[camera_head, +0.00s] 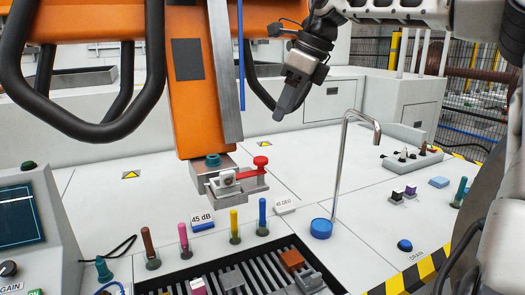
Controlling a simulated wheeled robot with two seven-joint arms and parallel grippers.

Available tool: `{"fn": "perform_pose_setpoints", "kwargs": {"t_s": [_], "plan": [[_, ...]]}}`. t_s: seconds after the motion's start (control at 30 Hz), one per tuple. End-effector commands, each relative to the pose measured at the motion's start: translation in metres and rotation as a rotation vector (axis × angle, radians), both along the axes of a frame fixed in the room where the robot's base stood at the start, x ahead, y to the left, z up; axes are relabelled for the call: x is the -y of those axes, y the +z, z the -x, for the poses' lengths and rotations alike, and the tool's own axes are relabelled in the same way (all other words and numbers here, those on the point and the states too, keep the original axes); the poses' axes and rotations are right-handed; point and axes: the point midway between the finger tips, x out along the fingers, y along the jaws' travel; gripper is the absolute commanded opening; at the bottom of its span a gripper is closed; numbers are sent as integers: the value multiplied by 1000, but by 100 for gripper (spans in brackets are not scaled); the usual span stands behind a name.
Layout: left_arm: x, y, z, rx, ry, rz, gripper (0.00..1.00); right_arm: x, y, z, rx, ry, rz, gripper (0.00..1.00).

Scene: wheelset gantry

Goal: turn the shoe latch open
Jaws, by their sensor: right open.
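The shoe (222,185), a grey metal block, is at the lower end of the orange arm, just left of the picture's middle. On its right side is the latch (250,172), a red lever with a round red knob, lying roughly level and pointing right. My right gripper (284,106) comes in from the top right and points down and left. It is above the latch and a little to the right, apart from it. It is open, with nothing seen in it. My left gripper is not in view.
A thin bent metal pipe (343,165) rises from a blue base right of the shoe. Below stand several coloured pegs (234,226) and a dark slotted tray (262,272). Black hoses hang at upper left. The white tabletop (120,205) has free room on the left.

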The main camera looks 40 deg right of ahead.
Motion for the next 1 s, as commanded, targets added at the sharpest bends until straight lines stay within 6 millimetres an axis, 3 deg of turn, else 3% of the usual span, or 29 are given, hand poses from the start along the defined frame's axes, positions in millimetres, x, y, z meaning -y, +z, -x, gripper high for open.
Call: {"fn": "perform_pose_setpoints", "kwargs": {"t_s": [0.2, 0.5, 0.7, 1.0], "plan": [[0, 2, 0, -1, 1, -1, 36, -9, -47, -16, -7, 1, 0, 52], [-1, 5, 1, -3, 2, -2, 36, -18, -95, -35, -4, 0, 1, 52], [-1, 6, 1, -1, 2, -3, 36, -20, -107, -40, 0, 0, 1, 52], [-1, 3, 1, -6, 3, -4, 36, -20, -109, -40, 0, 0, 1, 50]]}}
